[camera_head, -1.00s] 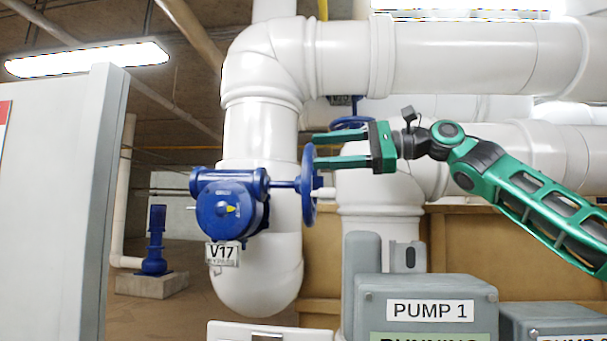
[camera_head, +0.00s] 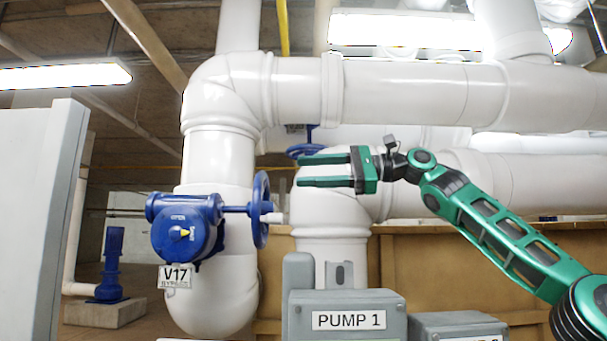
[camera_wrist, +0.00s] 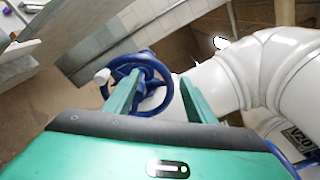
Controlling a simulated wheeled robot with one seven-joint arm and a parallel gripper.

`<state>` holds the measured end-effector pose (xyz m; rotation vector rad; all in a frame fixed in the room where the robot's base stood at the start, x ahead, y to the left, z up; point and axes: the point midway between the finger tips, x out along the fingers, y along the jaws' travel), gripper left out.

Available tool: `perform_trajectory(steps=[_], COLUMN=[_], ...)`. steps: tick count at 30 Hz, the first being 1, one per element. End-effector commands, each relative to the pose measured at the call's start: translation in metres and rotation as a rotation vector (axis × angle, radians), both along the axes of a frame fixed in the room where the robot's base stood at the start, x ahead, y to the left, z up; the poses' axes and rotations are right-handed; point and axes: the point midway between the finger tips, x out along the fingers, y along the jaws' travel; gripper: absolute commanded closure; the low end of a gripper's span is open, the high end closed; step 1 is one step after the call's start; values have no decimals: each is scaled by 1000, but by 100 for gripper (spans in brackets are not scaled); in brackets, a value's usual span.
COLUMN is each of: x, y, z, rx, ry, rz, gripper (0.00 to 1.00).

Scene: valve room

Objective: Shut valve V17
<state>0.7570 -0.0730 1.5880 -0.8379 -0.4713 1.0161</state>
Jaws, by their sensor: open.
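Valve V17 is a blue gearbox (camera_head: 186,228) on a white vertical pipe, with a yellow pointer on its face and a V17 tag (camera_head: 175,276) hanging below. Its blue handwheel (camera_head: 261,209) is on a shaft to the right, seen nearly edge-on, with a pale handle knob (camera_head: 275,218). In the wrist view the handwheel (camera_wrist: 168,97) shows ahead, partly behind the fingertips, with the knob (camera_wrist: 102,76) at its left. My gripper (camera_head: 300,171) is open and empty, its fingers pointing left, above and right of the handwheel. It appears apart from the wheel. The gripper also shows in the wrist view (camera_wrist: 160,90).
Another blue handwheel (camera_head: 306,151) sits behind my gripper. The PUMP 1 box (camera_head: 347,299) stands below the gripper. A grey panel (camera_head: 40,200) is at the left. Large white pipes run above and behind. A V20 tag (camera_wrist: 299,139) shows at right in the wrist view.

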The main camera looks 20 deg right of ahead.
Motion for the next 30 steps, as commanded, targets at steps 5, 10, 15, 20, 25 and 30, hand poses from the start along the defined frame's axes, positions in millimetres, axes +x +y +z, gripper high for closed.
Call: perform_trajectory(steps=[5,10,15,20,25,30], x=[-9,-15,-16,-17,-15,4], y=[-8,-11,-11,-11,-10,-7], z=[2,4,5,5,3,-26], rx=[-3,-3,-4,-3,-3,9], ry=[-2,-5,-6,-6,-5,11], rz=[-2,-1,-1,0,-1,-3], gripper=[49,49,49,49,71,100])
